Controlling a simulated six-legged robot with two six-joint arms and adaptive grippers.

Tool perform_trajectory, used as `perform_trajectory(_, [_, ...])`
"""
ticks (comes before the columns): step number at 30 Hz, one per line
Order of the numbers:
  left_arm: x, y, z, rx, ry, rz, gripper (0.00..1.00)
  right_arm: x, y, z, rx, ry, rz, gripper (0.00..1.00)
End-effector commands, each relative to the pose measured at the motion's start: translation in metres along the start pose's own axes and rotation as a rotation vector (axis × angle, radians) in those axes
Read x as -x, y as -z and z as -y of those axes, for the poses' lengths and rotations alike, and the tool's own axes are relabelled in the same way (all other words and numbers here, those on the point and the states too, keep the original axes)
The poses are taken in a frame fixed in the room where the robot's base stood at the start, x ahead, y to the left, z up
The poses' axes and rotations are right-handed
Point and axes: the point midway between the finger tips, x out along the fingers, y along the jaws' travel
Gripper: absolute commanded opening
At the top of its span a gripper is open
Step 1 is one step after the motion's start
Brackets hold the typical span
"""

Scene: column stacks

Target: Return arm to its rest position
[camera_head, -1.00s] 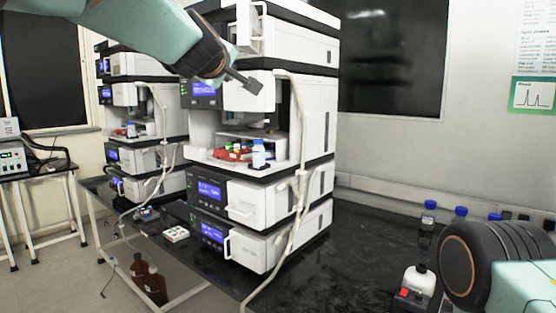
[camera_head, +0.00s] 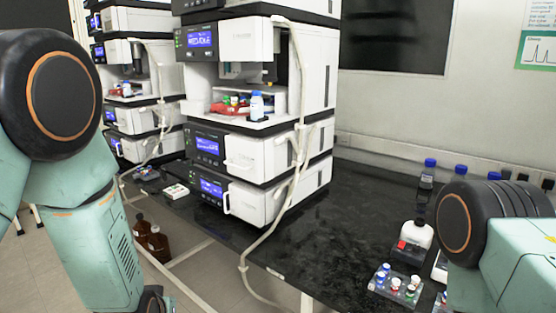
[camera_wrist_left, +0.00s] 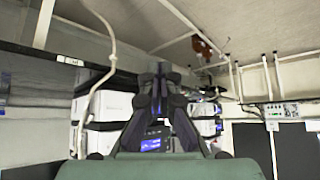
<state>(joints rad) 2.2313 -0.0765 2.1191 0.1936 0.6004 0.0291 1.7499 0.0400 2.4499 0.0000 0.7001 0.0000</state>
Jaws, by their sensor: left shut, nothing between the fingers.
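My left arm (camera_head: 100,215) is folded in at the left side of the head view, with its large dark joint at the upper left and the teal links running down. Its gripper is outside the head view. In the left wrist view my left gripper (camera_wrist_left: 161,72) is shut and empty, with the instrument stacks behind it in an upside-down picture. My right arm (camera_head: 510,250) shows at the right edge of the head view, but its gripper is out of view.
The near column stack (camera_head: 255,110) stands on the black bench, with a blue-capped bottle (camera_head: 257,106) in its open bay. Another stack (camera_head: 140,80) stands behind at left. A vial rack (camera_head: 394,287) and a white bottle (camera_head: 415,238) sit near my right arm. The middle bench (camera_head: 330,235) is clear.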

Motion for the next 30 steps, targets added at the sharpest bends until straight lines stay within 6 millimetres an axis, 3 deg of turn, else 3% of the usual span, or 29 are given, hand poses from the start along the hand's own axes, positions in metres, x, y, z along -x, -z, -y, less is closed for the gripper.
perform_trajectory(1, [-0.002, -0.039, 0.005, -0.028, -0.005, 0.061, 0.00, -0.004, 0.000, 0.000, 0.000, 0.000, 0.000, 0.40])
perform_trajectory(6, [0.011, -0.149, 0.016, -0.102, -0.038, 0.248, 0.00, -0.012, 0.000, 0.000, 0.000, 0.000, 0.000, 0.40])
perform_trajectory(12, [0.048, -0.271, 0.028, -0.128, -0.071, 0.495, 0.00, -0.021, 0.000, 0.000, 0.000, 0.000, 0.000, 0.40])
perform_trajectory(15, [0.068, -0.318, 0.036, -0.120, -0.068, 0.605, 0.00, -0.026, 0.000, 0.000, 0.000, 0.000, 0.000, 0.40])
perform_trajectory(18, [0.076, -0.351, 0.041, -0.107, -0.059, 0.675, 0.00, -0.030, 0.000, 0.000, 0.000, 0.000, 0.000, 0.40])
perform_trajectory(21, [0.080, -0.367, 0.044, -0.104, -0.055, 0.709, 0.00, -0.032, 0.000, 0.000, 0.000, 0.000, 0.000, 0.40])
perform_trajectory(30, [0.082, -0.371, 0.044, -0.105, -0.054, 0.719, 0.00, -0.031, 0.000, 0.000, 0.000, 0.000, 0.000, 0.40])
